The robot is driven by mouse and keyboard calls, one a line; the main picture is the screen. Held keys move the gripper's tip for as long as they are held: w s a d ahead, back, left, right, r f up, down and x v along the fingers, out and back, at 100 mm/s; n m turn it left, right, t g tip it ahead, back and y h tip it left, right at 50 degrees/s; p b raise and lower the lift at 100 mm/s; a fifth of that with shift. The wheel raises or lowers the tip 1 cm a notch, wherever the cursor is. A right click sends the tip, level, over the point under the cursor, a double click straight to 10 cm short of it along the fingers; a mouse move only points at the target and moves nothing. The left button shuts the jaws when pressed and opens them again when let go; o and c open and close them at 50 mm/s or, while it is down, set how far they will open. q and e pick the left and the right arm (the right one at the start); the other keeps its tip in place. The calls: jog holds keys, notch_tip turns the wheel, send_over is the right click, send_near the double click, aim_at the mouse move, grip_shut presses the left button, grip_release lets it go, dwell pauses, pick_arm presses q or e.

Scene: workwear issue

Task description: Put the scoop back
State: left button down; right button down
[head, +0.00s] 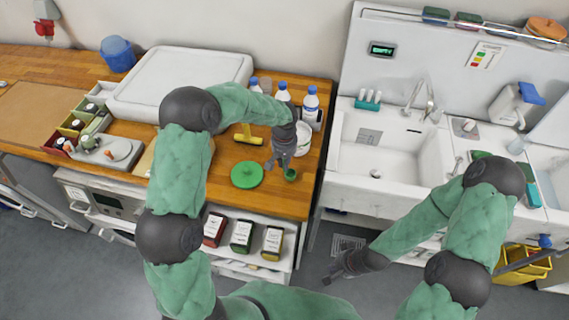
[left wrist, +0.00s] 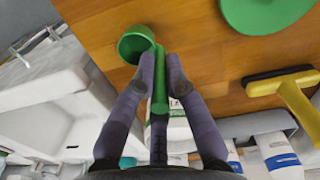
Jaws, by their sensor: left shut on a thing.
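My left gripper (head: 281,160) is shut on the handle of a green scoop (head: 290,174), near the front right edge of the wooden counter. In the left wrist view, my gripper (left wrist: 160,65) has its two fingers on either side of the green handle, and the scoop's round cup (left wrist: 136,43) sticks out beyond the fingertips. A white tub (head: 303,138) stands behind the gripper, partly hidden by my arm. A flat green lid (head: 247,175) lies on the counter left of the scoop. My right gripper (head: 343,265) hangs low in front of the sink, with its fingers unclear.
Several blue-capped bottles (head: 311,101) stand at the back right of the counter. A yellow-handled tool (head: 249,137) lies behind the lid. The white sink (head: 388,148) is to the right. Labelled boxes (head: 241,234) sit on a shelf below. A scale-like device (head: 110,152) stands at the left.

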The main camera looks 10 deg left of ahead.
pick_arm(q)
jog(key=shift+f, duration=0.6)
jog(key=c, duration=1.3)
grip_release()
jog(key=shift+f, duration=0.1)
jog(key=shift+r, duration=0.25)
notch_tip(320, 180, up, 12)
jog(key=shift+f+p, duration=0.1)
jog(key=shift+p, duration=0.2)
